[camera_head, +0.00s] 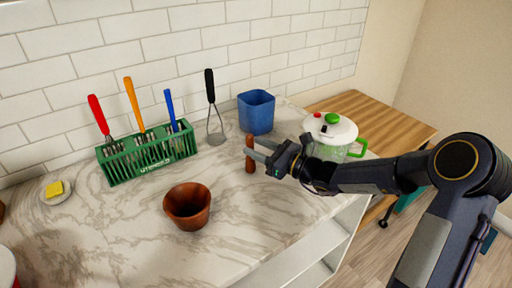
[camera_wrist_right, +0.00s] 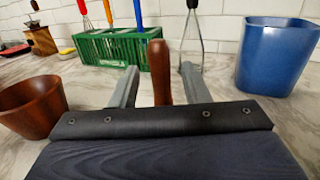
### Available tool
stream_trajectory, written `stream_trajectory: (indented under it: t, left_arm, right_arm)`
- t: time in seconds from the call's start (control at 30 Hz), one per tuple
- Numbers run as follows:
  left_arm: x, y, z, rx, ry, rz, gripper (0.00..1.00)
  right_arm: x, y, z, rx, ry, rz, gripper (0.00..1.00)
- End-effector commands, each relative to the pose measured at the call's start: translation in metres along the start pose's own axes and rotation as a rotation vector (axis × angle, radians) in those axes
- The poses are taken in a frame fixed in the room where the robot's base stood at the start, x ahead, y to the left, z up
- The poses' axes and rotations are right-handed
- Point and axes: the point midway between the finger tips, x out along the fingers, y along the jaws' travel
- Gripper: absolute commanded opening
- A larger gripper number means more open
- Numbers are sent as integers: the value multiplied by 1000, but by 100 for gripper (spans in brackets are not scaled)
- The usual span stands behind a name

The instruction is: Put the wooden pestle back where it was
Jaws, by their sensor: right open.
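The wooden pestle (camera_head: 249,154) is a reddish-brown stick standing upright on the marble counter, right of the brown wooden mortar bowl (camera_head: 187,207). My right gripper (camera_head: 258,149) reaches in from the right with its fingers around the pestle. In the right wrist view, the pestle (camera_wrist_right: 160,72) stands between the two open fingers, with a gap on each side; its lower end is hidden by the gripper body. The mortar (camera_wrist_right: 32,106) shows at the left there and looks empty in the head view. My left gripper is not in view.
A green basket (camera_head: 148,153) with red, orange and blue-handled utensils stands by the wall. A black-handled masher (camera_head: 214,117) and a blue cup (camera_head: 256,112) are behind the gripper. A white-lidded pot (camera_head: 331,130) is near my right arm. The front counter is clear.

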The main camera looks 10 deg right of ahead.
Motion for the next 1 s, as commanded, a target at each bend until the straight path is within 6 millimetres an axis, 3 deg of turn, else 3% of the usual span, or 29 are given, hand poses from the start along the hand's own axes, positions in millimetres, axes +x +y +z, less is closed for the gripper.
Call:
stream_trajectory:
  t: [0.4, 0.6, 0.77, 0.87, 1.0]
  left_arm:
    - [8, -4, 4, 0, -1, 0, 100]
    - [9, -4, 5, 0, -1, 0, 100]
    - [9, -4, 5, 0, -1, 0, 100]
    - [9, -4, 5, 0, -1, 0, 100]
    - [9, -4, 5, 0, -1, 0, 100]
  right_arm:
    - [-88, -1, -2, 1, 2, -6, 42]
    - [-108, 0, -2, 2, 1, -3, 42]
    - [-112, 3, 0, -8, 4, 6, 42]
    - [-111, 22, 7, -93, 38, 65, 42]
    - [-121, 86, 18, -401, 154, 264, 42]
